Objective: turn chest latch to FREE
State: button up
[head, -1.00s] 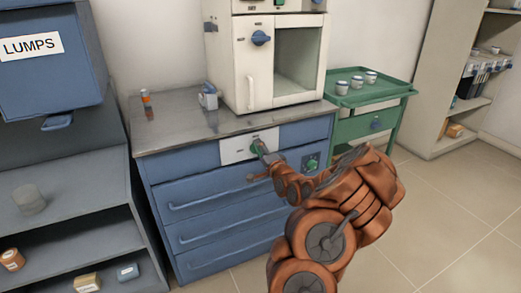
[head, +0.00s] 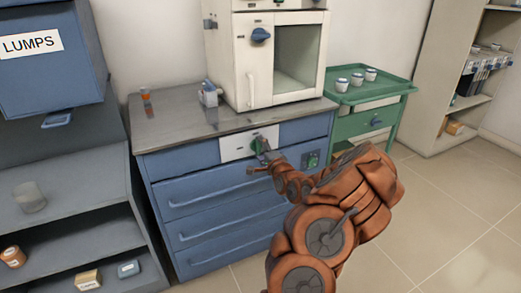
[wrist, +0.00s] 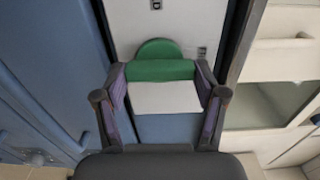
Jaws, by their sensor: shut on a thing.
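The chest latch is a green knob (head: 257,144) on a white plate (head: 236,148) at the top front of the blue chest. In the wrist view the latch (wrist: 160,70) shows as a green bar with a rounded disc behind it. My gripper (wrist: 160,76) is shut on the bar, one finger at each end. In the head view my gripper (head: 267,153) partly hides the latch. Small dark marks on the plate (wrist: 176,20) are too small to read.
The blue chest (head: 205,200) has several drawers with bar handles. A second green knob (head: 311,160) sits to the right of my gripper. A white furnace (head: 255,80) stands on the chest top. A green cart (head: 365,105) with white jars stands at right.

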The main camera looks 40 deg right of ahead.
jog(key=o, duration=1.1)
jog(key=shift+o, duration=0.2)
jog(key=shift+s, duration=0.1)
jog(key=v, duration=1.1)
jog(key=shift+s+a, duration=0.15)
jog(key=shift+s, duration=0.2)
